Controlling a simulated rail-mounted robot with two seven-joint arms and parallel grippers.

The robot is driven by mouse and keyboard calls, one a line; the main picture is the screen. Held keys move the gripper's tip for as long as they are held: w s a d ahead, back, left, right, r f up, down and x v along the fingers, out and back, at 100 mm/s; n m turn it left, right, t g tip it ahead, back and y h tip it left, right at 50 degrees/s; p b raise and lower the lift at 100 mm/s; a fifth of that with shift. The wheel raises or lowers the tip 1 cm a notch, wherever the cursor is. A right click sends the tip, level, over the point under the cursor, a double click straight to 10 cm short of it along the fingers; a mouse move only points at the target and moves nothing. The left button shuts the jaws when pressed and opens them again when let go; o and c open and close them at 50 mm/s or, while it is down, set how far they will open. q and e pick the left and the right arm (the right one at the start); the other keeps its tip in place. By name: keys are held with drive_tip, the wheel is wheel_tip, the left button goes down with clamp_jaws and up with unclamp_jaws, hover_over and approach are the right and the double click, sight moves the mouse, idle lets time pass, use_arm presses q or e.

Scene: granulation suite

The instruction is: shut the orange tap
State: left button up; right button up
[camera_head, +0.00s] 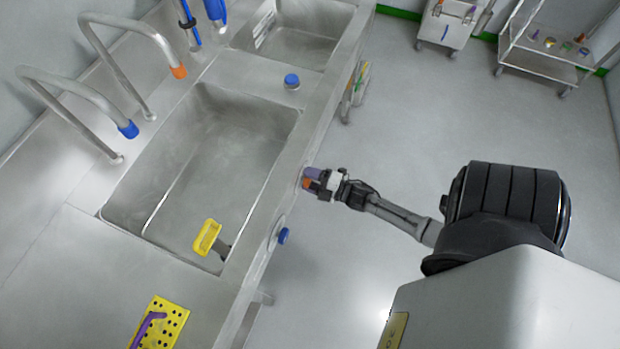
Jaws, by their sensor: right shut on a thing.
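The orange tap knob (306,184) sits on the front face of the steel sink unit, mostly hidden by my right gripper. My right gripper (318,183) reaches in from the right and is shut on the orange knob. A purple piece (313,172) shows right beside the knob at the fingers; I cannot tell what it belongs to. The orange-tipped spout (178,72) curves over the sink's back edge, and I see no clear water stream below it. My left gripper is not in view.
A blue knob (284,236) is on the same front face, nearer me. A blue-tipped spout (129,130) stands beside the orange one. A yellow scoop-like item (207,237) lies in the basin (289,112). A yellow perforated mat (176,319) lies on the counter.

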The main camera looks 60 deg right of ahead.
drive_tip(key=o, duration=0.9)
drive_tip(key=shift+s, duration=0.1)
drive_tip(key=s, duration=0.9)
drive_tip(key=s+d, duration=0.1)
drive_tip(key=s, duration=0.3)
drive_tip(key=shift+s, duration=0.3)
